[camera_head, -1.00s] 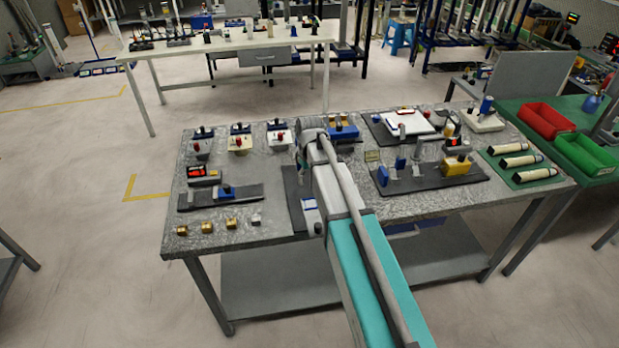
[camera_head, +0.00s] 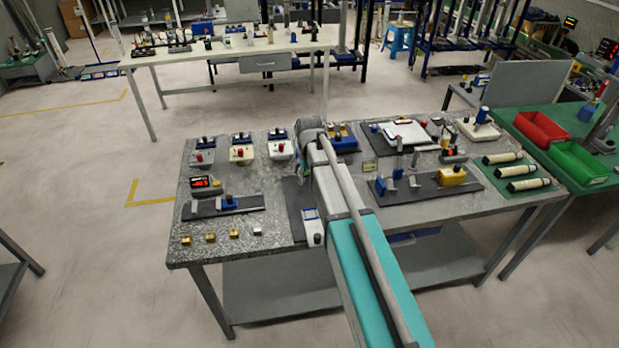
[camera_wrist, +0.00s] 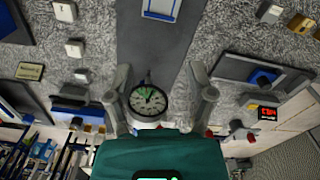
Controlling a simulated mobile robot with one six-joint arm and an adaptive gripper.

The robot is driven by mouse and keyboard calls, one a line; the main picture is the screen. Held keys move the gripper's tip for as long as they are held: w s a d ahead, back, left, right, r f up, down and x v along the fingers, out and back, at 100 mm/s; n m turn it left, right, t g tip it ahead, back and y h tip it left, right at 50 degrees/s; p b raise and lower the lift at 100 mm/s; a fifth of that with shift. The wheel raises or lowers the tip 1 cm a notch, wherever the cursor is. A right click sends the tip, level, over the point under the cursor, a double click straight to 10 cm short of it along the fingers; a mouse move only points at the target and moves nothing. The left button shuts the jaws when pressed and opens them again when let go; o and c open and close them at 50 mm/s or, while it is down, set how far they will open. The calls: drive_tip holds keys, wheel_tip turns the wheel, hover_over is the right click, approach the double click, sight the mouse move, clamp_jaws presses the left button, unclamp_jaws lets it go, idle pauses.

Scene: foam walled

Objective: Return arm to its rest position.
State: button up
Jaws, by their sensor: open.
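My arm reaches over the grey speckled worktable (camera_head: 240,262) in the head view, and its links mostly hide my gripper there. In the wrist view my gripper (camera_wrist: 160,72) shows two grey fingers spread apart, open. No object is seen clamped in the fingers. A dark mat (camera_wrist: 150,50) lies below, with a blue and white piece (camera_wrist: 160,8) on it.
Gold blocks (camera_head: 210,237) and a red-lit display (camera_head: 205,182) are on the left. Boxes with knobs (camera_head: 241,153) line the back. A fixture with a yellow block (camera_head: 452,176) and a white plate (camera_head: 404,134) are right. Red (camera_head: 540,130) and green bins (camera_head: 578,162) stand beyond.

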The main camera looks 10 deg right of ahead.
drive_tip(key=s+d+m+b, duration=0.1)
drive_tip(key=s+m, duration=0.2)
drive_tip(key=s, duration=1.7)
drive_tip(key=shift+f, duration=0.45)
drive_tip(key=shift+s+d, duration=0.1)
drive_tip(key=shift+d, duration=0.05)
idle(0.5)
